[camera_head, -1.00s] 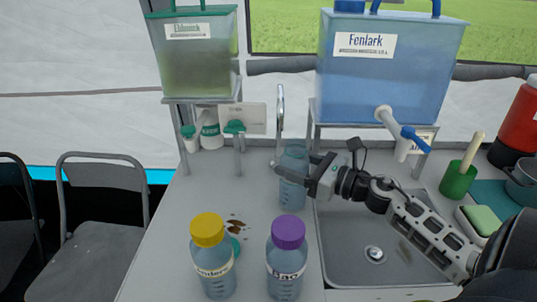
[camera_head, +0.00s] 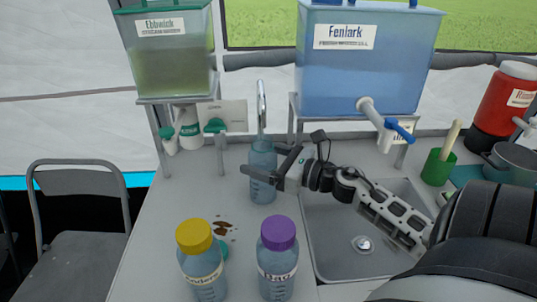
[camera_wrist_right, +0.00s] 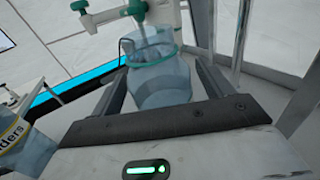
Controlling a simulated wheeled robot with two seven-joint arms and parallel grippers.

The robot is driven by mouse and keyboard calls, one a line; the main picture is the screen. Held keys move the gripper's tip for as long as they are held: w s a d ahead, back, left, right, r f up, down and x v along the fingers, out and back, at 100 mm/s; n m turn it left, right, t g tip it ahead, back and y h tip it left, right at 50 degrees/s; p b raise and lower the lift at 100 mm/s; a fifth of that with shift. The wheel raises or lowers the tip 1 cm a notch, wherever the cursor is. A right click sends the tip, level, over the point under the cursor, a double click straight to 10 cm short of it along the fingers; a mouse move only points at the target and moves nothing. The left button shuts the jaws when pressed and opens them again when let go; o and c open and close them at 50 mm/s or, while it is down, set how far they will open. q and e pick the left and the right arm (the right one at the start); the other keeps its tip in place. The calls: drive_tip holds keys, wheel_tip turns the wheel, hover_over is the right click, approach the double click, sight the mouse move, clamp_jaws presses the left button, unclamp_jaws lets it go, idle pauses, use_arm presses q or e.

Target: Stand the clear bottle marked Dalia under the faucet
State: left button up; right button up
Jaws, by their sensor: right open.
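A clear, bluish, uncapped bottle (camera_head: 262,190) stands upright on the counter, below the thin metal faucet (camera_head: 262,100) in the head view. No name can be read on it. My right gripper (camera_head: 262,166) is open around this bottle, one finger crossing its front. In the right wrist view the bottle (camera_wrist_right: 160,85) stands between the spread fingers of the gripper (camera_wrist_right: 163,80). Whether a finger touches it I cannot tell. My left gripper is not in view.
A yellow-capped bottle (camera_head: 203,270) and a purple-capped bottle (camera_head: 278,265) stand at the front. The sink (camera_head: 345,265) lies to the right. The Ebbwick tank (camera_head: 168,60) and Fenlark tank (camera_head: 365,75) stand behind.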

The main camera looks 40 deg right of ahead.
drive_tip(key=b+v, duration=0.2)
drive_tip(key=v, duration=1)
drive_tip(key=shift+r+b, duration=0.2)
drive_tip(key=shift+b, duration=0.15)
